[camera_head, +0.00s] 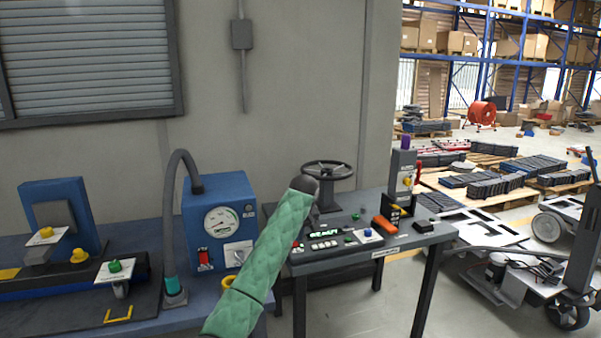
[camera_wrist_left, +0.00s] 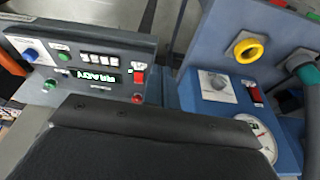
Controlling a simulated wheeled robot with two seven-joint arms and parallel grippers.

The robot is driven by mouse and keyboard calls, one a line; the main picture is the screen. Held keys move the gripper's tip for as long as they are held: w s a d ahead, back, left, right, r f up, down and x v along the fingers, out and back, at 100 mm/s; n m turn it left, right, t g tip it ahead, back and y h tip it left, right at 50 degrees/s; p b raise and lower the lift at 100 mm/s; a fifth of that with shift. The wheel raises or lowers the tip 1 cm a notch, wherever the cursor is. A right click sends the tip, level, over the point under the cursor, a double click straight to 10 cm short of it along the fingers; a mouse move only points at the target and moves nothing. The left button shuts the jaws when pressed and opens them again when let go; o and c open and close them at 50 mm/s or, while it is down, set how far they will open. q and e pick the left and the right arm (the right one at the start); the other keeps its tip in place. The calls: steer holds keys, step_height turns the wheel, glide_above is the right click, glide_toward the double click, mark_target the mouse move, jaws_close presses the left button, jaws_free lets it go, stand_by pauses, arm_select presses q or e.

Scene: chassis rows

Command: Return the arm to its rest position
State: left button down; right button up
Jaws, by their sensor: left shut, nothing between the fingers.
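My left arm (camera_head: 262,258) wears a green quilted sleeve and rises from the bottom middle of the head view. Its dark end, my left gripper (camera_head: 304,185), stands raised in front of the control table, left of the black handwheel. It is shut and empty; its fingertips are hard to make out. In the left wrist view a large dark part of my gripper (camera_wrist_left: 140,150) fills the bottom. Beyond it are the control panel (camera_wrist_left: 85,70) and the blue gauge box (camera_wrist_left: 200,95). My right gripper is not in view.
The control table (camera_head: 418,238) carries a handwheel (camera_head: 328,170), buttons and a signal post (camera_head: 402,172). On the left bench are a blue gauge box (camera_head: 213,197) with a hose (camera_head: 170,200) and a clamp fixture (camera_head: 57,215). A wheeled cart (camera_head: 510,270) stands at right.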

arm_select(q)
step_height(320, 180, up, 14)
steer(key=w+d+m+t+h, duration=0.1)
steer(key=w+m+t+h, duration=0.1)
steer(key=m+t, duration=0.4)
steer(key=s+a+f, duration=0.4)
steer(key=s+f, duration=0.6)
steer(key=f, duration=0.2)
steer(key=s+a+f+g, duration=0.1)
steer(key=s+a+f, duration=0.3)
steer(key=s+f, duration=0.65)
steer(key=s+a+f, duration=0.4)
steer(key=s+f, duration=0.5)
steer(key=f, duration=0.5)
steer(key=s+a+f+g, duration=0.1)
steer(key=s+f+g, duration=0.1)
steer(key=s+f, duration=0.6)
steer(key=s+a+f+g, duration=0.2)
steer(key=s+f, duration=0.6)
steer(key=s, duration=0.9)
steer(key=s+a+f+n+g, duration=0.1)
steer(key=s+f+g, duration=0.1)
steer(key=s+f, duration=0.7)
steer(key=s, duration=0.4)
steer(key=shift+a+g, duration=0.2)
steer(key=shift+g, duration=0.2)
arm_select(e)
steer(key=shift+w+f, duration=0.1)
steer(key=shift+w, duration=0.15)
